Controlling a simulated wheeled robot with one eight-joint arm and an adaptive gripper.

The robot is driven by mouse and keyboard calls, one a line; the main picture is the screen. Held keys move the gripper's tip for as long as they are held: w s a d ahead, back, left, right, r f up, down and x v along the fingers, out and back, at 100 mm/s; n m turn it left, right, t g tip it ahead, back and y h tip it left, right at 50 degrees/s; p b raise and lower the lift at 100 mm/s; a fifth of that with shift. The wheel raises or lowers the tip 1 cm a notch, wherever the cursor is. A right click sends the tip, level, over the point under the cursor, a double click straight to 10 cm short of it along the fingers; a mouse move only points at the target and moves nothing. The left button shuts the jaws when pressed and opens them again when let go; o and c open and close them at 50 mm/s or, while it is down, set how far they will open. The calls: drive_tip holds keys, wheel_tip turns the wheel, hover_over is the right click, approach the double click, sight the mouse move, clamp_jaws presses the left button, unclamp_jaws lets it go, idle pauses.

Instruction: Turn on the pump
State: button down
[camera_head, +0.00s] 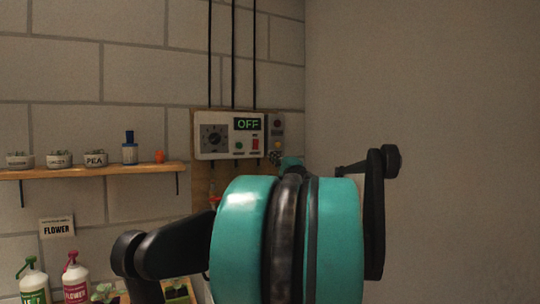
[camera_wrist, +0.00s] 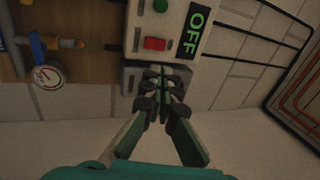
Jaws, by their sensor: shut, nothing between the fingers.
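A white control panel (camera_head: 213,153) hangs on the wall with a dial and a display (camera_head: 248,124) reading OFF. A green button (camera_head: 238,145) and a red switch (camera_head: 255,144) sit below the display. In the wrist view I see the red switch (camera_wrist: 154,44), green button (camera_wrist: 160,6) and OFF display (camera_wrist: 193,32). My gripper (camera_wrist: 160,76) is shut and empty, its fingertips in front of the small grey box (camera_head: 277,122) beside the panel. They partly hide this box in the wrist view; contact cannot be told. In the head view my arm hides most of the gripper.
A wooden shelf (camera_head: 120,169) with pots and a blue bottle (camera_head: 129,150) is at left. Bottles (camera_head: 75,280) stand below. The wrist view shows a pressure gauge (camera_wrist: 47,77) and blue valve (camera_wrist: 38,46). The right wall is bare.

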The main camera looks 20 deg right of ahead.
sight(257, 141)
drive_tip(key=x, duration=1.2)
drive_tip(key=shift+w, duration=0.1)
drive_tip(key=shift+w+a+r, duration=0.1)
drive_tip(key=shift+w+r, duration=0.2)
drive_tip(key=shift+s, duration=0.2)
